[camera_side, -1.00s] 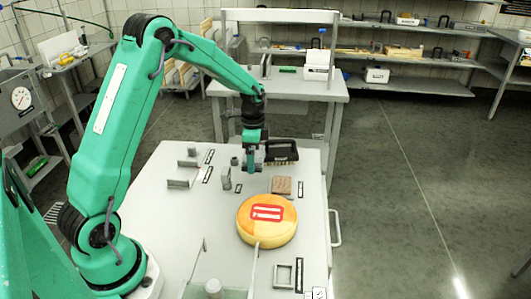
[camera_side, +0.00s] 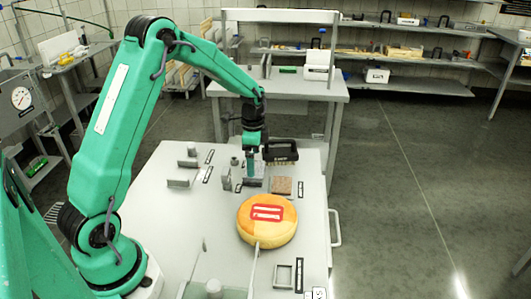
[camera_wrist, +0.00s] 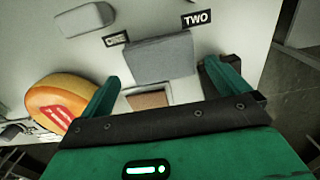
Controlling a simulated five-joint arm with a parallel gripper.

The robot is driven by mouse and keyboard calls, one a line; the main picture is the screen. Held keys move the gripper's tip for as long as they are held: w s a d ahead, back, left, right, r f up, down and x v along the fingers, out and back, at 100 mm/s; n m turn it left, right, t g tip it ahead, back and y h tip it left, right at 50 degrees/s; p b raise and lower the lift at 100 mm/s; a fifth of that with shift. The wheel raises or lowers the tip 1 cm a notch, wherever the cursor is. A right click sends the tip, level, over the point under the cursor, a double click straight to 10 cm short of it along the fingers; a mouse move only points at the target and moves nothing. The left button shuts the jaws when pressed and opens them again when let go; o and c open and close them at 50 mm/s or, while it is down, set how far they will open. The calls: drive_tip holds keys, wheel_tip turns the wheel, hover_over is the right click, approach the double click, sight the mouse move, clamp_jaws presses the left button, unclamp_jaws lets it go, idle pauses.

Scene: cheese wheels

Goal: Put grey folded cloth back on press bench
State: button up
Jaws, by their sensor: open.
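The grey folded cloth (camera_side: 254,184) lies on the pale top of the press bench (camera_side: 165,215), beside a brown block (camera_side: 281,185). In the wrist view the cloth (camera_wrist: 160,57) is a flat grey rectangle just past the fingertips, near a black label reading TWO (camera_wrist: 197,19). My gripper (camera_side: 252,166) is above the cloth, pointing down. In the wrist view my gripper (camera_wrist: 163,76) has its two green fingers spread wide with nothing held between them. Whether a fingertip touches the cloth cannot be told.
An orange cheese wheel (camera_side: 267,221) with a red mark sits in front of the cloth. A dark brush (camera_side: 280,152) stands close behind and right of my gripper. Small grey brackets (camera_side: 180,182) stand to the left. The bench's left front has bare room.

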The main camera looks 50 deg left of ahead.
wheel_tip(320, 180, up, 13)
idle(0.7)
drive_tip(key=shift+r, duration=0.1)
idle(0.4)
drive_tip(key=s+d+r+n+t, duration=0.35)
drive_tip(key=s+d+r, duration=0.45)
drive_tip(key=s, duration=0.3)
drive_tip(key=s+d+n+t, duration=0.1)
drive_tip(key=s+d+n, duration=0.1)
drive_tip(key=s, duration=0.4)
drive_tip(key=s+d+f+n+t, duration=0.1)
drive_tip(key=s+d+n, duration=0.2)
drive_tip(key=s, duration=0.4)
drive_tip(key=shift+f, duration=0.3)
drive_tip(key=shift+n, duration=0.25)
